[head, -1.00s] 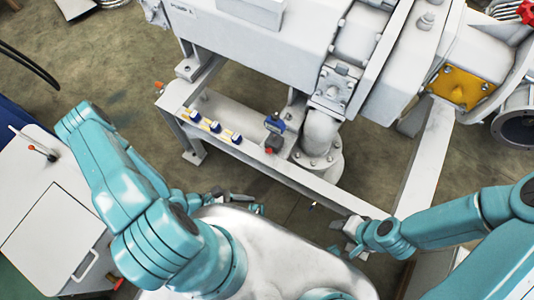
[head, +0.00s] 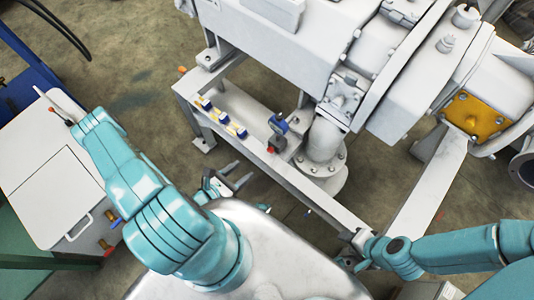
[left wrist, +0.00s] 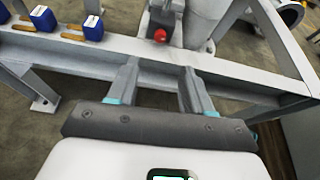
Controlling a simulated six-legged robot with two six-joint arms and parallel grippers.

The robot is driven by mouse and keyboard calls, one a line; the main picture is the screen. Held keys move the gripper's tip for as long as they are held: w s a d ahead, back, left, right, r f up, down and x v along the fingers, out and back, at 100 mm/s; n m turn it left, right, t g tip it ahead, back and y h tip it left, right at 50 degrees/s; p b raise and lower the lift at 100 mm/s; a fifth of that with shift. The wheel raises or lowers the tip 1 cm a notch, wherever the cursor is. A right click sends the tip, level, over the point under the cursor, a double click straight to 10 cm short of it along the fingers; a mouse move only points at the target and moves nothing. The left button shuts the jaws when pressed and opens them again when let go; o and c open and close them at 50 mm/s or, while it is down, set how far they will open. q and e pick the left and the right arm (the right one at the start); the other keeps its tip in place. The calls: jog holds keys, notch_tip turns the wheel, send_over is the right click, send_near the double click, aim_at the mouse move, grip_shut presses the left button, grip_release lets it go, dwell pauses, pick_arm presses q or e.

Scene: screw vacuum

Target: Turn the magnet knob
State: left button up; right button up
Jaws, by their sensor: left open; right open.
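I cannot tell for certain which one is the magnet knob. My left gripper (head: 240,177) is open and empty, in front of the rail and apart from it. In the left wrist view its fingers (left wrist: 158,90) point toward the rail below the red knob. My right gripper (head: 352,244) is open near the rail's right end; its fingers are small and partly hidden.
The large grey pump (head: 290,40) stands behind the rail, with a yellow plate (head: 477,116) at right. A white cabinet (head: 50,195) with a handle stands at left. Bare floor shows between cabinet and frame.

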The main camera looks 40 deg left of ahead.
aim_at(268, 151)
pick_arm(q)
jog(key=b+x, duration=0.2)
jog(key=x, duration=1)
jog(key=shift+w+b, duration=0.15)
jog(key=shift+b, duration=0.2)
jog(key=shift+c, duration=0.3)
